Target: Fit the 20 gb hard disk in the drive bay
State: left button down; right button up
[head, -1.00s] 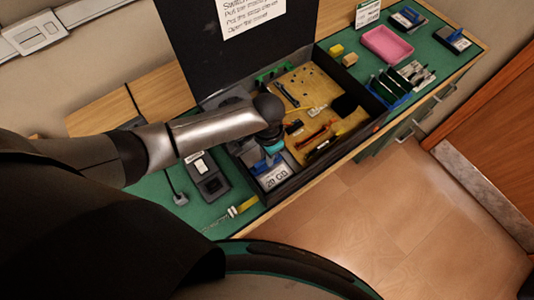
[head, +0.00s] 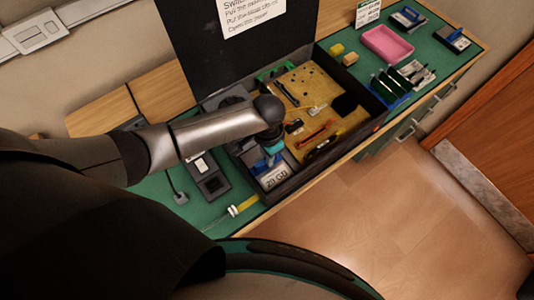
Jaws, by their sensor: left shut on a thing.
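The 20 gb hard disk (head: 275,177) is a grey block with a white "20 GB" label and a blue grip on top. It is at the near left corner inside the open black case (head: 318,166), where the drive bay seems to be. The bay itself is mostly hidden, so I cannot tell if the disk is fully seated. My left gripper (head: 268,155) points down over the disk, shut on its blue grip; my forearm hides most of the fingers. My right gripper is not in view.
The case's tan board (head: 308,88) carries several small parts. The raised lid (head: 205,45) bears a note. On the green bench stand a pink tray (head: 387,44), a blue rack (head: 387,88) and a grey device (head: 209,182). A yellow-ended cable (head: 243,206) lies in front.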

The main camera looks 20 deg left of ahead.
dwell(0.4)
pick_arm(q)
jog(key=c, duration=0.8)
grip_release()
jog(key=shift+o, duration=0.6)
jog(key=shift+o, duration=1.2)
jog(key=shift+r+p, duration=0.6)
jog(key=shift+p, duration=0.3)
jog(key=shift+r+p, duration=3.05)
jog(key=shift+p, duration=0.55)
jog(key=shift+f, duration=0.1)
